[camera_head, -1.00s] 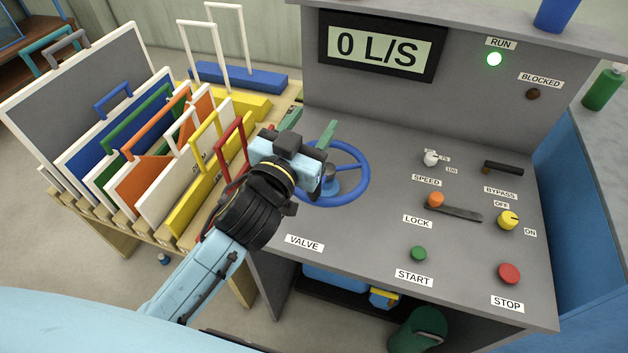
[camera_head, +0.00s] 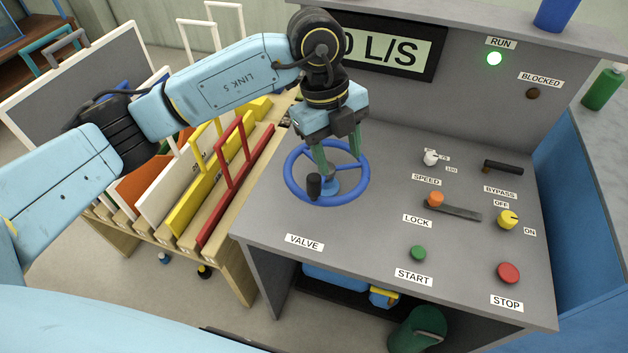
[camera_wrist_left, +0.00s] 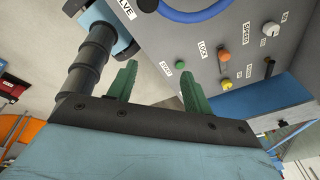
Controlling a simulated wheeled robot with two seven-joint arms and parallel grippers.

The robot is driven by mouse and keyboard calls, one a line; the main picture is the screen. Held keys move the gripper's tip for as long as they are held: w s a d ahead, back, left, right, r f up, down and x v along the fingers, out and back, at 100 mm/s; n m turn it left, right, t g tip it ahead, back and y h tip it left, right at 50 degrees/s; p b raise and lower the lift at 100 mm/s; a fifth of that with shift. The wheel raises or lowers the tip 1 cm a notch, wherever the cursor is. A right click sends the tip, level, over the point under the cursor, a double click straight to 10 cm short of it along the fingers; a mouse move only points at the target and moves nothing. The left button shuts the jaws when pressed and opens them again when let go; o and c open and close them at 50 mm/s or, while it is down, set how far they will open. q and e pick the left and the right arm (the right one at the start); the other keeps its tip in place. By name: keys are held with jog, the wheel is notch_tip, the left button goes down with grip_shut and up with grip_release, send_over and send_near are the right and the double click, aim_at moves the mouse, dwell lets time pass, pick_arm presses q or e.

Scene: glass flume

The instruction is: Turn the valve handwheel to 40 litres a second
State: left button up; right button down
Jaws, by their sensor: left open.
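The blue valve handwheel (camera_head: 290,190) lies on the grey console above the VALVE label (camera_head: 304,242). Its black knob (camera_head: 314,187) stands at the near left of the wheel. My left gripper (camera_head: 341,163) is open, with green fingers pointing down over the far part of the wheel, apart from the knob; I cannot tell whether they touch the wheel. In the left wrist view the open fingers (camera_wrist_left: 157,82) have nothing between them, and part of the wheel (camera_wrist_left: 195,14) shows at the top. The display (camera_head: 390,50) shows "0 L/S", its left part hidden by my wrist. My right gripper is not in view.
The green RUN lamp (camera_head: 494,58) is lit; the BLOCKED lamp (camera_head: 533,94) is dark. The SPEED knob (camera_head: 431,158), LOCK lever (camera_head: 455,211), START button (camera_head: 418,253) and STOP button (camera_head: 509,273) stand right of the wheel. A rack (camera_head: 240,262) of coloured panels is left of the console.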

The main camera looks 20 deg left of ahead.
aim_at(314, 177)
pick_arm(q)
jog(key=w+a+n+y, duration=0.2)
jog(key=a+y, duration=0.1)
jog(key=a, duration=0.2)
notch_tip(314, 177, down, 12)
jog(key=shift+s+d+f+p, duration=0.1)
jog(key=shift+s+p, duration=0.05)
jog(key=shift+p, duration=0.5)
jog(key=shift+c, duration=0.4)
grip_shut()
